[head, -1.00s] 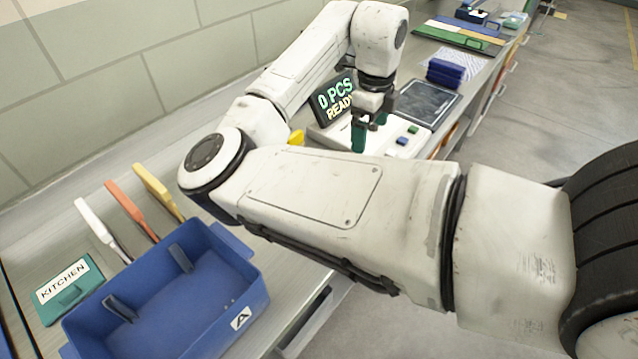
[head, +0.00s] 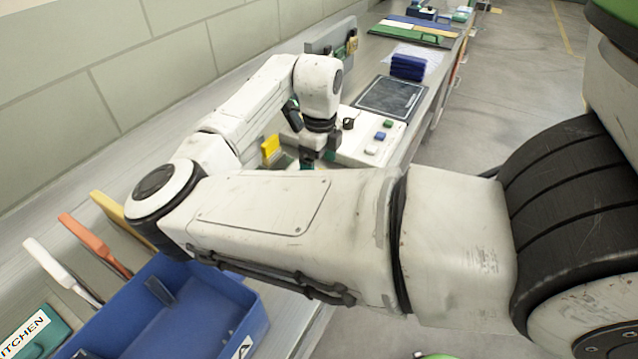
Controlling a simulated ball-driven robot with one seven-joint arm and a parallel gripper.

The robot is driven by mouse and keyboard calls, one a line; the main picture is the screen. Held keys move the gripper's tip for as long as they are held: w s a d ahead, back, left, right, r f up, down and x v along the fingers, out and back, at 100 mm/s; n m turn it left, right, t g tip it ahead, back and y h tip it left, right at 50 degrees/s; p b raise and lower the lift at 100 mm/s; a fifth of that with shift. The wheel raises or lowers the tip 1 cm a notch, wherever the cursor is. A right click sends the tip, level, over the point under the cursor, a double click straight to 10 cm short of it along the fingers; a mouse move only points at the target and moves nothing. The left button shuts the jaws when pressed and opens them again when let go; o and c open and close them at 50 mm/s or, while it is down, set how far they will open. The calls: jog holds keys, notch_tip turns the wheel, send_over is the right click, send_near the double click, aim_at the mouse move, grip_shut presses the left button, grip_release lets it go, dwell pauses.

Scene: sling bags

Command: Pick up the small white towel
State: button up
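I cannot make out a small white towel for certain. A white patterned sheet (head: 432,54) lies on the far bench around a stack of dark blue folded items (head: 408,67), but I cannot tell whether it is cloth. My gripper (head: 318,160) points down at the left part of a white device with coloured buttons (head: 372,149). My forearm hides the fingertips and what lies beneath them, so I cannot see whether they are open or hold anything.
A blue bin (head: 240,322) stands at the near left. White, orange (head: 95,246) and yellow-handled tools lie behind it, beside a green kitchen label (head: 38,335). A dark tray (head: 391,97) sits beyond the device. A yellow item (head: 270,146) is left of my gripper.

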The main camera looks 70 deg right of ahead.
jog(key=shift+f+p, duration=0.4)
jog(key=shift+f, duration=1.85)
jog(key=c, duration=1.2)
